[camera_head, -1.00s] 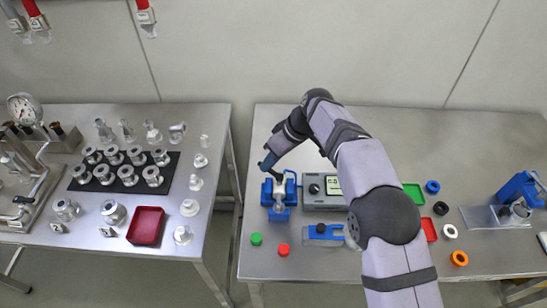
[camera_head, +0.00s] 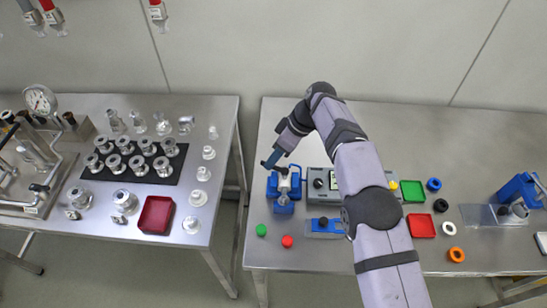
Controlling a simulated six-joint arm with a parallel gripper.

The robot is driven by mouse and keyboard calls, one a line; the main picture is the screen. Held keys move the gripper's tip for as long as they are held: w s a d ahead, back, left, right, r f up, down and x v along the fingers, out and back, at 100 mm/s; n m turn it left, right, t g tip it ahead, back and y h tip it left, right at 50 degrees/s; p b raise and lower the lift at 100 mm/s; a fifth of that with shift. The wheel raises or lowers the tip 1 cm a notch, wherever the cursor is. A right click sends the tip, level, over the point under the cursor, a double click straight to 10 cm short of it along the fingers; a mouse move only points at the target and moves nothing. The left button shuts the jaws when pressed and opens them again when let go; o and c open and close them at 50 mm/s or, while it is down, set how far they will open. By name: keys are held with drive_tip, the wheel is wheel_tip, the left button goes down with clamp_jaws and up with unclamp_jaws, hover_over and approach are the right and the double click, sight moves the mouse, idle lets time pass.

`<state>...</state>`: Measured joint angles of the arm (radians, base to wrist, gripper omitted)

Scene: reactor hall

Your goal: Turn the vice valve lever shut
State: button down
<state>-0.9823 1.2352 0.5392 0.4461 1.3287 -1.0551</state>
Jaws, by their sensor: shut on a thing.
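A blue vice (camera_head: 284,208) stands near the left end of the right-hand table, with a small pale metal valve (camera_head: 284,183) between its raised blue sides. My gripper (camera_head: 271,164) comes down from the upper right to the upper left side of the valve. Its dark fingers are shut on the valve lever, at the top of the vice. The lever is mostly hidden by the fingers and too small to make out its angle.
A grey meter box (camera_head: 321,183) stands close right of the vice. Green (camera_head: 261,230) and red (camera_head: 287,241) knobs lie in front. My arm crosses the table, near green (camera_head: 412,191) and red (camera_head: 421,225) trays. Another blue device (camera_head: 521,190) stands far right.

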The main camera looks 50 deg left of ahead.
drive_tip(key=c, duration=1.8)
unclamp_jaws()
drive_tip(key=shift+r, duration=0.1)
drive_tip(key=shift+w+d+r+b, duration=0.2)
drive_tip(key=shift+w+r+b, duration=0.1)
drive_tip(key=shift+r+b, duration=0.15)
drive_tip(key=v, duration=0.6)
drive_tip(key=shift+r, duration=0.1)
drive_tip(key=shift+c, duration=0.6)
